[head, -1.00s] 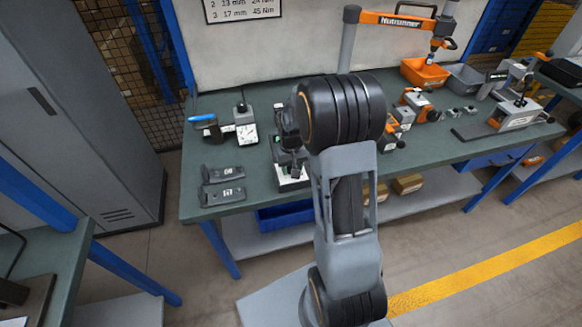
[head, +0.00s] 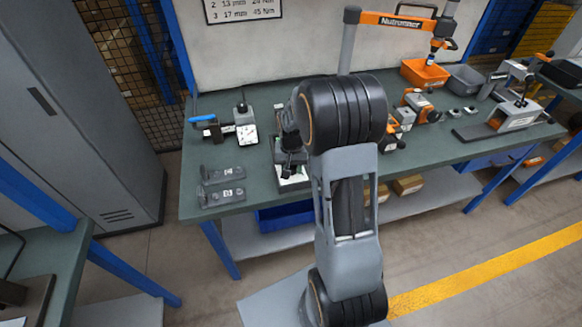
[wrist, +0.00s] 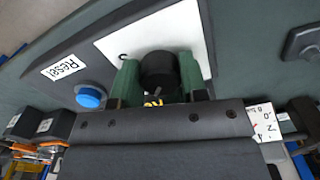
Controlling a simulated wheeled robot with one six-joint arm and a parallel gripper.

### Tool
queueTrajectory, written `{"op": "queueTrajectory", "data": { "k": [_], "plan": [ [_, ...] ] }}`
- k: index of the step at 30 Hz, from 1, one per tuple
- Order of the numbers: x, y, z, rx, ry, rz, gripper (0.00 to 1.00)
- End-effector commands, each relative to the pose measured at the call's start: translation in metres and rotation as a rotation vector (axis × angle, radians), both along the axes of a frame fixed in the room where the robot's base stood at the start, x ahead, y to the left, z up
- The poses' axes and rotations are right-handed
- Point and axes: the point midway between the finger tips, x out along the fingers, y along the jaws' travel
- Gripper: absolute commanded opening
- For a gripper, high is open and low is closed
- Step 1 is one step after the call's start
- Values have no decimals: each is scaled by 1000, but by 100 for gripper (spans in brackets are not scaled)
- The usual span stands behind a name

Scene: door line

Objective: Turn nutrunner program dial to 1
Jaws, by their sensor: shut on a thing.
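A round black dial knob (wrist: 158,70) stands on a white plate (wrist: 112,45) in the wrist view, with a small pointer line on its face. My gripper (wrist: 160,82) is shut on this knob, one green finger on each side. A character shows on the plate just left of the knob, and yellow print is partly hidden below it. I cannot read which number the dial points at. In the head view my gripper (head: 290,163) is down at the bench, and my own arm hides the knob there.
A blue button (wrist: 90,97) and a "Reset" label (wrist: 63,68) are left of the dial. The orange nutrunner arm (head: 400,21) hangs at the back.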

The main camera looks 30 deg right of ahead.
Motion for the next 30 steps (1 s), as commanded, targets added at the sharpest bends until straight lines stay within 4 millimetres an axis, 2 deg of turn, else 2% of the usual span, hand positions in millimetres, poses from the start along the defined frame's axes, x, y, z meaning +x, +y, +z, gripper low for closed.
{"op": "queueTrajectory", "data": {
  "k": [1,2,10,20,23,30],
  "plan": [
    [1,0,1,-1,-2,0,16],
    [1,0,1,-1,-2,1,41],
    [0,0,0,0,-1,1,66],
    [1,0,7,0,-3,1,66],
    [1,0,20,-1,-5,1,66],
    [1,0,70,-2,-7,1,66]
  ]
}}
